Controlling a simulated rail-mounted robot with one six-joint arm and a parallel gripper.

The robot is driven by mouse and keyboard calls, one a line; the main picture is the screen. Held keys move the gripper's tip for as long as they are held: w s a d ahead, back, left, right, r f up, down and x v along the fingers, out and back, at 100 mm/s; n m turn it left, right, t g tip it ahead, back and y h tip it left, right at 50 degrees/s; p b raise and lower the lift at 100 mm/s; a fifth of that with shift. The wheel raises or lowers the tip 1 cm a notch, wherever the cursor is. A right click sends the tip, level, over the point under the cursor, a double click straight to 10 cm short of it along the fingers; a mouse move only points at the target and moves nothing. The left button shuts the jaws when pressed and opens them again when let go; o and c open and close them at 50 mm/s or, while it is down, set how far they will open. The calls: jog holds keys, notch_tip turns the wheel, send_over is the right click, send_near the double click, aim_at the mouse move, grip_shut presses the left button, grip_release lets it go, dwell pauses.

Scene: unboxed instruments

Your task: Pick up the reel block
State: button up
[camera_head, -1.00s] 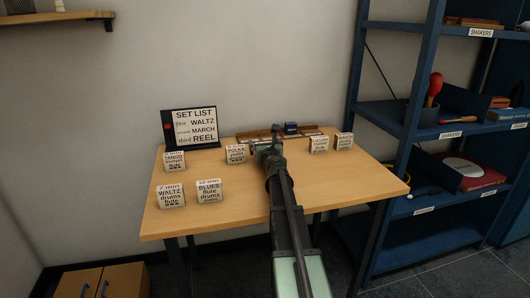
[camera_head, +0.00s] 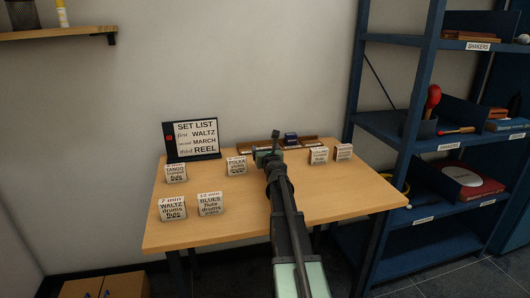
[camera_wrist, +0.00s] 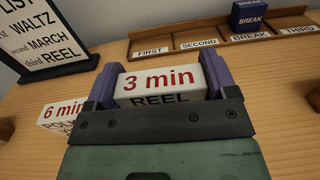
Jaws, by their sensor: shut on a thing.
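The reel block (camera_wrist: 160,82) is a white block with red "3 min" and dark "REEL" lettering. In the wrist view it sits between the two purple fingers of my gripper (camera_wrist: 160,90), which is shut on it. The dark palm bar hides its lower part. In the head view my gripper (camera_head: 268,155) is over the back middle of the wooden table (camera_head: 330,196), and the arm hides the block there. I cannot tell whether the block touches the table.
The polka block (camera_head: 236,165) stands just left of my gripper. Tango (camera_head: 175,173), waltz (camera_head: 172,207) and blues (camera_head: 210,204) blocks stand further left; two more stand right. A slotted rack (camera_wrist: 225,45) holds a blue break block (camera_wrist: 250,16). A set list sign (camera_head: 192,140) stands back left.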

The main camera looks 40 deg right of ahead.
notch_tip(320, 180, up, 18)
jog(key=p, duration=1.6)
jog(key=shift+f, duration=0.25)
